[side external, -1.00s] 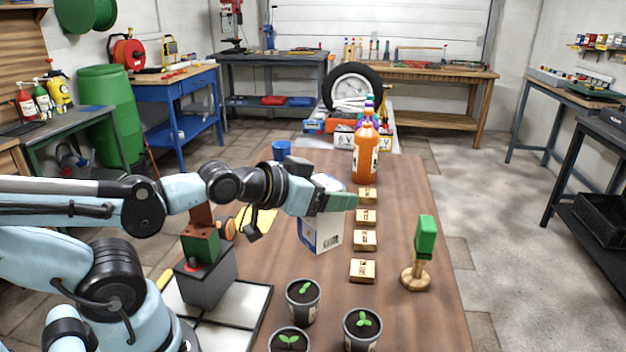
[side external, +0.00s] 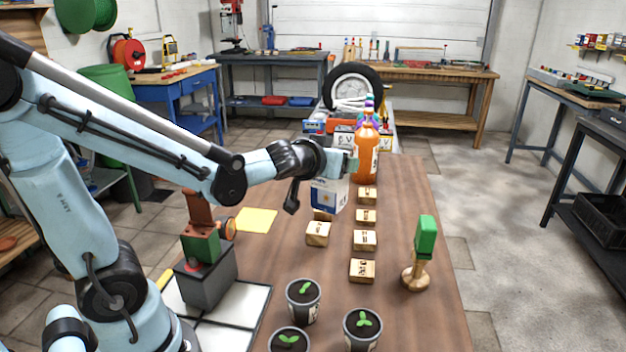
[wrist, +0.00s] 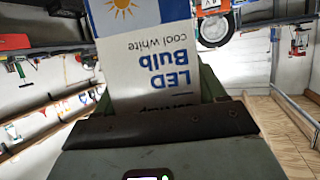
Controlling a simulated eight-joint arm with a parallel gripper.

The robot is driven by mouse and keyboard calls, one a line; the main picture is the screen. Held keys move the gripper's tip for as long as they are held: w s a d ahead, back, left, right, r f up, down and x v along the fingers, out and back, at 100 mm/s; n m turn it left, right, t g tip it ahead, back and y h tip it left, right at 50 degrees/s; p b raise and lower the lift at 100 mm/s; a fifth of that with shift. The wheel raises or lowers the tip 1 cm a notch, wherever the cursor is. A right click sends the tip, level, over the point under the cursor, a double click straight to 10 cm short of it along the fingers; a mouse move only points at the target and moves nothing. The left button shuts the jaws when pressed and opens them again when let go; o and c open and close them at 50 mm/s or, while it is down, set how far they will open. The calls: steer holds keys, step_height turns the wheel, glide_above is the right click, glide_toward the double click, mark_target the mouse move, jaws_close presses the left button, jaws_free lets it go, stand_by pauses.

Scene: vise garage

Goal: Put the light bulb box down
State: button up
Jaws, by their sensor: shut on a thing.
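The light bulb box (side external: 328,195) is white and blue and hangs under my gripper (side external: 347,165) in the side view. My gripper is shut on it. In the wrist view the box (wrist: 150,55) stands out between the fingers, with "LED Bulb cool white" upside down and a sun mark. In the side view its lower edge is just behind a wooden block (side external: 318,233). I cannot tell whether it touches anything below. The wooden table (side external: 410,200) is under it.
Several wooden blocks (side external: 365,240) stand in a row to the right of the box. An orange bottle (side external: 366,153) stands close behind it. A yellow sheet (side external: 256,220) lies to the left. Potted seedlings (side external: 303,299) and a green-topped stand (side external: 425,238) are nearer the camera.

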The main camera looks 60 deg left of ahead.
steer(key=w+a+f+n+g+y, duration=0.1)
steer(key=w+a+n+g+y, duration=0.15)
steer(key=w+a, duration=0.3)
steer(key=shift+n+y, duration=0.55)
steer(key=shift+n, duration=0.1)
steer(key=shift+a+f, duration=1.85)
steer(key=shift+a, duration=0.35)
steer(key=shift+a+f, duration=1.9)
steer(key=shift+a, duration=0.35)
steer(key=shift+a+f, duration=1.85)
steer(key=shift+a, duration=0.35)
steer(key=shift+f, duration=0.15)
steer(key=o, duration=1)
